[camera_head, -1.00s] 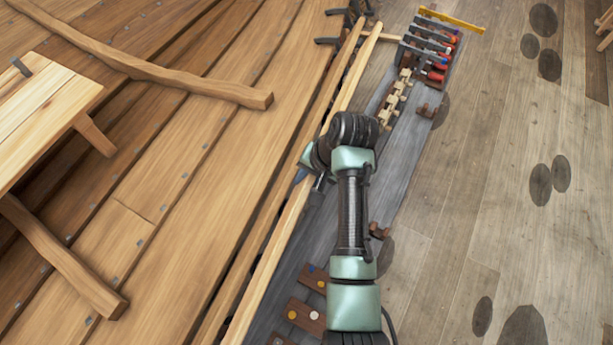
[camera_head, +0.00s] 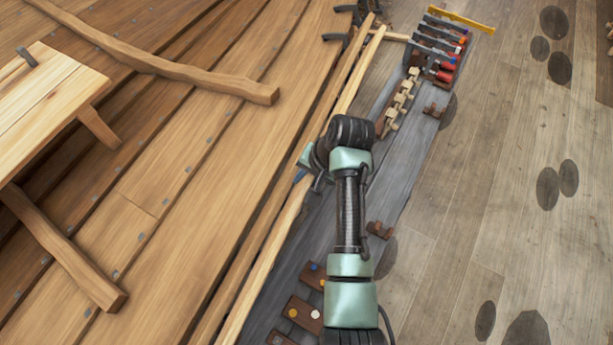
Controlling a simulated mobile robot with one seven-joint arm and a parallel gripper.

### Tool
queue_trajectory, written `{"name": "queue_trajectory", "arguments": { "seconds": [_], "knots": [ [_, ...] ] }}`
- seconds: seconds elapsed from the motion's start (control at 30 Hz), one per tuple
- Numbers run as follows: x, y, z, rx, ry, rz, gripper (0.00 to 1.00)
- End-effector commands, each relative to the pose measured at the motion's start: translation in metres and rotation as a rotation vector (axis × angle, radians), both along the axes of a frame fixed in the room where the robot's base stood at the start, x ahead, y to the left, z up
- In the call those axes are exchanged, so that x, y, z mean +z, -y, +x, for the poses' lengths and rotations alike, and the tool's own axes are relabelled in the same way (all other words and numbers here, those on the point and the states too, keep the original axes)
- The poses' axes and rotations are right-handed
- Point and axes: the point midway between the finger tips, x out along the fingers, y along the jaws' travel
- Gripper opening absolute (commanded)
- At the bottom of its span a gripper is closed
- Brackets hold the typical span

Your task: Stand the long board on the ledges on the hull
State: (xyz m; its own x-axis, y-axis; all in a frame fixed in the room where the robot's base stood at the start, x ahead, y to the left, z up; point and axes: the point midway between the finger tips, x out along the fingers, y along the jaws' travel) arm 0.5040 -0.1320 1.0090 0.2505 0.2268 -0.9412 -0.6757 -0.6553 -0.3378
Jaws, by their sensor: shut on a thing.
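The long board (camera_head: 265,262) is a pale, narrow strip running from the bottom of the view up toward the top centre. My gripper (camera_head: 303,179) is at about its middle, on the side away from the hull, and is shut on it. My wrist hides most of the fingers. The hull (camera_head: 225,150) of overlapping brown planks fills the left side. The board lies alongside the hull's outer plank edge, with a thin dark gap between them in places. I cannot tell whether it touches the hull, and I cannot make out the ledges.
A grey bench (camera_head: 400,160) runs along the hull under my arm. It bears a clamp rack (camera_head: 438,50) with red-handled clamps, pale wooden pieces (camera_head: 402,97) and brown blocks (camera_head: 303,314). Dark clamps (camera_head: 335,38) sit at the hull's far edge. The plank floor (camera_head: 480,200) at right is open.

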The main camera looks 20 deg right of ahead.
Motion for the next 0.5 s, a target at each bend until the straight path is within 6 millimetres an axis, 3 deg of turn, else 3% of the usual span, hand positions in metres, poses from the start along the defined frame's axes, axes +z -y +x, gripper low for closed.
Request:
{"name": "queue_trajectory", "arguments": {
  "seconds": [0.5],
  "knots": [
    [-0.0033, 0.0002, 0.0007, 0.0, 0.0, -0.003, 0.0]
  ]
}}
